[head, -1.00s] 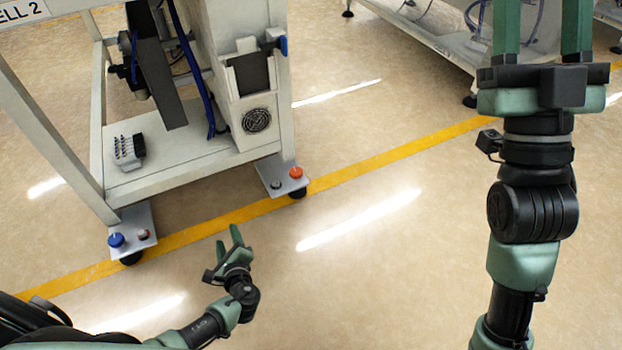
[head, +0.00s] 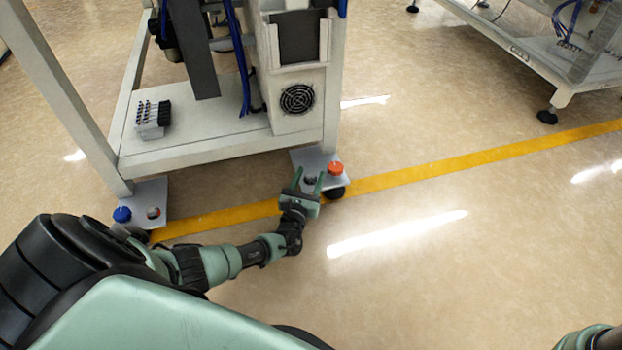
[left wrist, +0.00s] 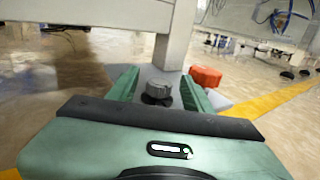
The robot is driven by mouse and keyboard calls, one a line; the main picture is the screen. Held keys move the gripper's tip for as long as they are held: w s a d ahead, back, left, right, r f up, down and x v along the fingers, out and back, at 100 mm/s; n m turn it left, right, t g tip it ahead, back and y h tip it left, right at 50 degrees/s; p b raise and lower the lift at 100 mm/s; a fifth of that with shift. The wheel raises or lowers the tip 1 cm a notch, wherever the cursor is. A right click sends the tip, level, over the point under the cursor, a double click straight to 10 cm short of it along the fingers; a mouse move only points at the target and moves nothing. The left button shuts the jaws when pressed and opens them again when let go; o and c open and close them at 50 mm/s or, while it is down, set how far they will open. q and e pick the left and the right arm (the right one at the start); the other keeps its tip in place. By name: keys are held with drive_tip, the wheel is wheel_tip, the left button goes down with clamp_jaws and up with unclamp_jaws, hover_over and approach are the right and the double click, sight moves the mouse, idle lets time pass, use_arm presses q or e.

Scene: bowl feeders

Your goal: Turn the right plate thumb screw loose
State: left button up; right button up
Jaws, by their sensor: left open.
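The right plate (head: 306,156) is a grey foot plate at the front right leg of the frame. Its dark grey thumb screw (left wrist: 159,92) has a ribbed head and stands upright on the plate. My left gripper (head: 308,179) is open at the right plate. In the left wrist view, the screw stands between the fingers of my left gripper (left wrist: 159,88), with a gap visible on both sides. An orange-red knob (head: 336,169) stands on the same plate, just outside the right-hand finger. My right gripper is out of view.
The frame's leg (left wrist: 176,38) rises close behind the screw. A left plate (head: 150,190) carries a blue knob (head: 122,214). A yellow floor line (head: 430,170) runs past the plates. The floor to the right is clear; another frame (head: 520,45) stands farther back.

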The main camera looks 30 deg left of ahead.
use_arm(q)
drive_tip(key=shift+w+a, duration=0.15)
drive_tip(key=shift+w, duration=0.3)
clamp_jaws()
